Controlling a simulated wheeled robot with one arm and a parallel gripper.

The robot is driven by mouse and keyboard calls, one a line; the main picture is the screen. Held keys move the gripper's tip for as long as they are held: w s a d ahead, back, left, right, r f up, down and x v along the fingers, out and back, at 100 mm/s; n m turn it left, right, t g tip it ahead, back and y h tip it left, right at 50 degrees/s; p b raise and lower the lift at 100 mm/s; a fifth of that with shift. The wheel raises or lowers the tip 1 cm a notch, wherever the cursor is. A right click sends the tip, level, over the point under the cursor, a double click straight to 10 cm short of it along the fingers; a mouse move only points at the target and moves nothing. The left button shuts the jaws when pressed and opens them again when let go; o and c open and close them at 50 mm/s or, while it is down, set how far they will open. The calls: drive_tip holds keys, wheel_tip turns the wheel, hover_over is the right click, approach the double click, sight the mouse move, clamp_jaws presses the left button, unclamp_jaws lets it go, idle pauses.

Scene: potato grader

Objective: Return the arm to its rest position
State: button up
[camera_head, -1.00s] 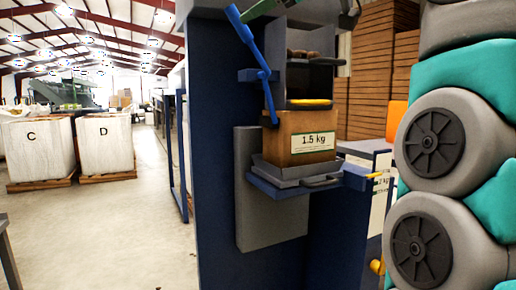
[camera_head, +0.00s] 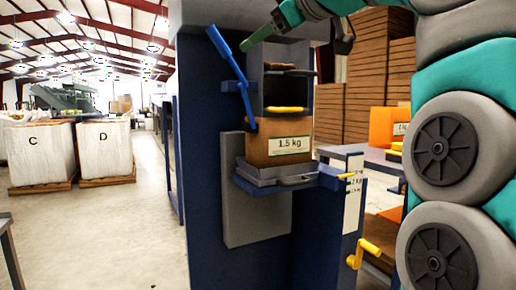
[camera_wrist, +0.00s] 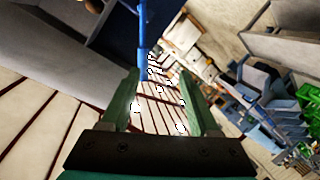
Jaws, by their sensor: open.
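My gripper shows in the wrist view (camera_wrist: 160,78) with its two green fingers spread apart and nothing between them. In the head view its green fingers are at the top, above and in front of the blue packing machine (camera_head: 205,150), close in the picture to the blue lever (camera_head: 232,75). My teal and grey arm fills the right side and reaches left along the top edge. A cardboard box marked 1.5 kg (camera_head: 262,148) sits upright on the machine's grey platform (camera_head: 265,177), clear of my gripper.
A yellow crank (camera_head: 370,249) sticks out at the machine's lower right. Stacked wooden crates (camera_head: 372,75) and an orange box (camera_head: 388,127) stand behind. White bags C (camera_head: 40,154) and D (camera_head: 105,148) stand at far left, with open floor (camera_head: 110,235) before the machine.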

drive_tip(key=s+d+f+m+g+h+p, duration=0.1)
drive_tip(key=s+d+f+m+g+h, duration=0.15)
drive_tip(key=f, duration=0.75)
drive_tip(key=s+d+f+m+g+h+p, duration=0.1)
drive_tip(key=s+f+m+g+p, duration=0.15)
drive_tip(key=f, duration=0.85)
drive_tip(key=s+d+f+m+g+h+p, duration=0.1)
drive_tip(key=f+m+g+h, duration=0.15)
drive_tip(key=f, duration=0.75)
drive_tip(key=s+d+f+m+g+h+p, duration=0.1)
drive_tip(key=s+d+f+m+g, duration=0.2)
drive_tip(key=s+f, duration=0.9)
drive_tip(key=s+d+f+m+g+h+p, duration=0.2)
drive_tip(key=s+d+f, duration=0.5)
drive_tip(key=s+f, duration=0.5)
drive_tip(key=s+m+g, duration=0.1)
drive_tip(key=s+g, duration=0.1)
drive_tip(key=s, duration=0.1)
drive_tip(key=shift+f, duration=0.3)
